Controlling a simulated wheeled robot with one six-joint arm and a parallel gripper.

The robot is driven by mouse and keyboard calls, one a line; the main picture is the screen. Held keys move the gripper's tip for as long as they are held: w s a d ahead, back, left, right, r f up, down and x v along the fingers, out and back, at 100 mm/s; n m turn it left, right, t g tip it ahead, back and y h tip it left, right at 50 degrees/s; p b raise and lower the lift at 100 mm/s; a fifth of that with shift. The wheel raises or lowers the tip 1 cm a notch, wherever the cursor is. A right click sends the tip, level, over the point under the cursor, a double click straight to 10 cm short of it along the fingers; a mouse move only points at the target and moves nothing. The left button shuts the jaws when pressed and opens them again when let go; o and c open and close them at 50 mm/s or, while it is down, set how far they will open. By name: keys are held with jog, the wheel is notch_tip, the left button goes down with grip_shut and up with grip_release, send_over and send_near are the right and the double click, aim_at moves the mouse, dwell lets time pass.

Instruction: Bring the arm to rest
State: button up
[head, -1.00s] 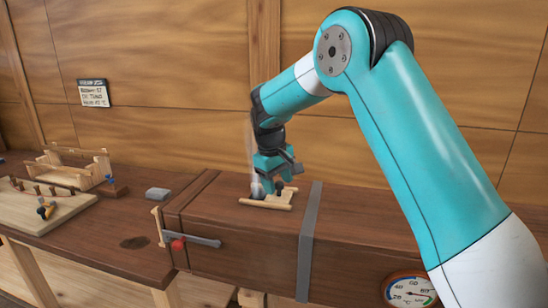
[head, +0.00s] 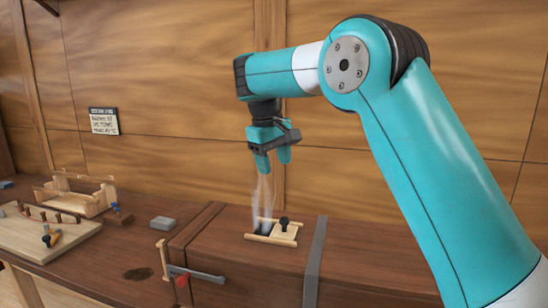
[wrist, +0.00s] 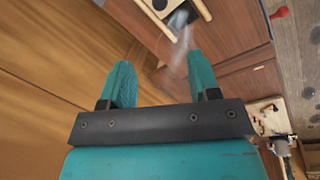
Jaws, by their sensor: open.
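My gripper (head: 273,162) hangs from my teal arm above the wooden steam box, with its fingers pointing down and nothing between them. In the wrist view its two teal fingers (wrist: 163,85) stand wide apart and empty. Below it, the long brown box (head: 235,255) has a hatch on its top with a sliding lid (head: 287,233) between two pale rails. The lid has a dark knob (head: 283,223) and sits at the right, leaving a dark opening (head: 264,230) at the left. Whitish steam rises from the opening towards my gripper.
A red-tipped lever (head: 182,281) is on the box's front left. A grey block (head: 163,223), a pegged board (head: 45,235) and a wooden rack (head: 78,195) stand on the bench at left. A small sign (head: 104,121) hangs on the wall.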

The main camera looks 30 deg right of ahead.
dwell(0.4)
jog(key=s+a+f+n+y+b, duration=0.1)
jog(key=s+a+f, duration=0.3)
jog(key=s, duration=0.7)
jog(key=s+a+f+n+y+b, duration=0.2)
jog(key=s+a, duration=0.4)
jog(key=s, duration=0.5)
jog(key=s+a+f+n+y+b, duration=0.1)
jog(key=s+a+f, duration=0.4)
jog(key=s, duration=0.7)
jog(key=shift+f+y+b, duration=0.55)
jog(key=shift+f+y, duration=0.05)
jog(key=shift+y, duration=0.6)
